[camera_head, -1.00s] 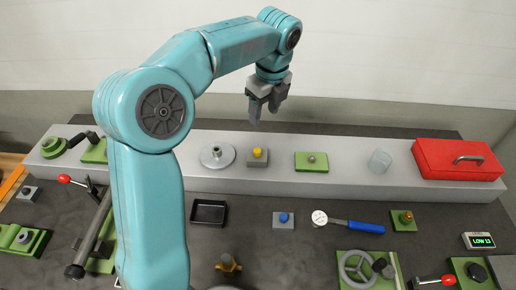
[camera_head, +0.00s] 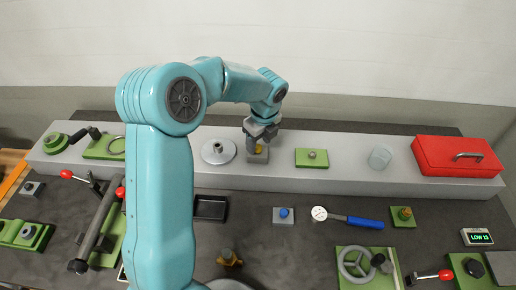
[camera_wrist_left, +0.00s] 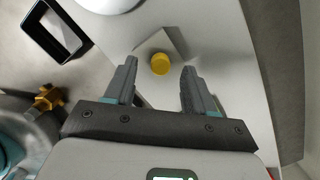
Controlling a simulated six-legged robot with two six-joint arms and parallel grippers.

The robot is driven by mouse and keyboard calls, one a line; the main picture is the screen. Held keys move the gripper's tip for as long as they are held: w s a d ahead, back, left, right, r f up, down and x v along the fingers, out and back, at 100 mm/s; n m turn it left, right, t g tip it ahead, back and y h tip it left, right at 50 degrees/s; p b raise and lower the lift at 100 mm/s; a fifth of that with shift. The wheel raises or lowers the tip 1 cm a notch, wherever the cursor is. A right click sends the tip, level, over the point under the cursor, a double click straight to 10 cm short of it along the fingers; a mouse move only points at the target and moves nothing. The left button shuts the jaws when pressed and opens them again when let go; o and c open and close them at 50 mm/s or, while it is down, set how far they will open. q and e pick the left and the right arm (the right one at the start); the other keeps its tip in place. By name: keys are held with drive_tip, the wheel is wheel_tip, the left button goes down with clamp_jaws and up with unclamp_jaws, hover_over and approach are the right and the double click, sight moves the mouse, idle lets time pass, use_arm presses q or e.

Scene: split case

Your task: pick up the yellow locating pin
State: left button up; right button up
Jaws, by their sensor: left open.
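The yellow locating pin (camera_head: 258,149) stands on a small grey block (camera_head: 257,157) on the long raised grey ledge. In the left wrist view the pin (camera_wrist_left: 160,63) shows as a round yellow top on its grey block (camera_wrist_left: 172,44), ahead of the fingertips and between their lines. My left gripper (camera_head: 259,143) is above the block and partly covers the pin in the head view. In the left wrist view my left gripper (camera_wrist_left: 158,75) is open, with nothing between its fingers. My right gripper is not in view.
On the ledge, a round metal disc (camera_head: 218,152) is left of the pin and a green plate (camera_head: 312,158) is right of it. A red case (camera_head: 458,157) stands far right. A black tray (camera_head: 210,208) and a blue-handled gauge (camera_head: 350,219) lie in front.

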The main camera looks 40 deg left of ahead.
use_arm(q)
drive_tip(key=shift+a+f, duration=0.2)
drive_tip(key=shift+f, duration=0.75)
clamp_jaws()
